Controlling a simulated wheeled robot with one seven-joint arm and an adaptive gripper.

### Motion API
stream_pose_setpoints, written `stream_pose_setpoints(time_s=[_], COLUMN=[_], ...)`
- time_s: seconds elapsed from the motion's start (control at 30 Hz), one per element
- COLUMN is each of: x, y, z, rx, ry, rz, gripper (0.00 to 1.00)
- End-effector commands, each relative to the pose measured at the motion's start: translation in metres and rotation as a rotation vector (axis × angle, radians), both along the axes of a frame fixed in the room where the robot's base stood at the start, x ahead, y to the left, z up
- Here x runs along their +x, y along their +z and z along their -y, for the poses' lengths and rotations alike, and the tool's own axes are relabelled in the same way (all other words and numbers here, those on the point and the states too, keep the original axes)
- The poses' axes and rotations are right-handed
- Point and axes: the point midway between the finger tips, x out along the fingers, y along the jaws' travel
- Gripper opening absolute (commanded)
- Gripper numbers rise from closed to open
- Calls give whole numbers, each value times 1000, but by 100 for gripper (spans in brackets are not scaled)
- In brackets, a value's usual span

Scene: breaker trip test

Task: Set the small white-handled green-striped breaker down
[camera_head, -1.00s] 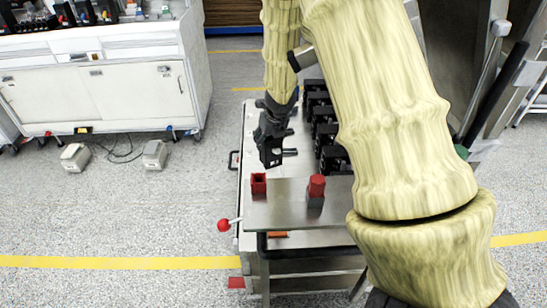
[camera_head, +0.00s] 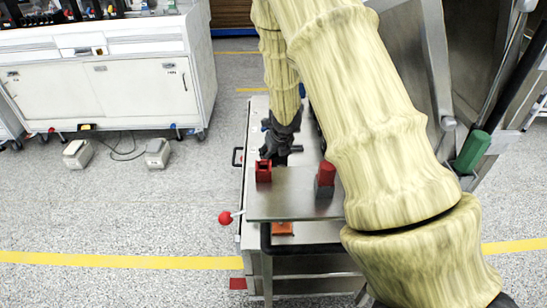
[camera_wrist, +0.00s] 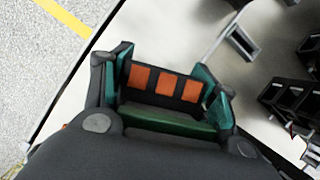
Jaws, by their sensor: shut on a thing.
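My gripper (camera_head: 279,152) reaches down at the far side of the metal plate on the cart, behind a red open-topped block. In the wrist view its jaws (camera_wrist: 165,95) are shut on a dark breaker (camera_wrist: 146,97) with three orange squares and a green band (camera_wrist: 165,122) along its near side. Its white handle does not show. In the head view the breaker is hidden or too small to make out. Pale cart top (camera_wrist: 180,25) lies beyond the breaker; I cannot tell whether the breaker touches it.
The red block (camera_head: 263,172) and a red-topped grey block (camera_head: 326,178) stand on the metal plate (camera_head: 290,205). A red-knobbed lever (camera_head: 225,217) sticks out left. Black breakers (camera_wrist: 285,98) and a metal slotted piece (camera_wrist: 240,42) are on the right in the wrist view.

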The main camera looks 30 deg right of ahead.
Motion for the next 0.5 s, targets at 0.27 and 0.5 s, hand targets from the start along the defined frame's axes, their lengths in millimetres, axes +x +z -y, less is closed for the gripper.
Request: stream_pose_setpoints(time_s=[0.27, 0.5], x=[0, 0], y=[0, -2], z=[0, 0], rx=[-1, 0], ry=[1, 1], rz=[1, 0], gripper=[17, 80])
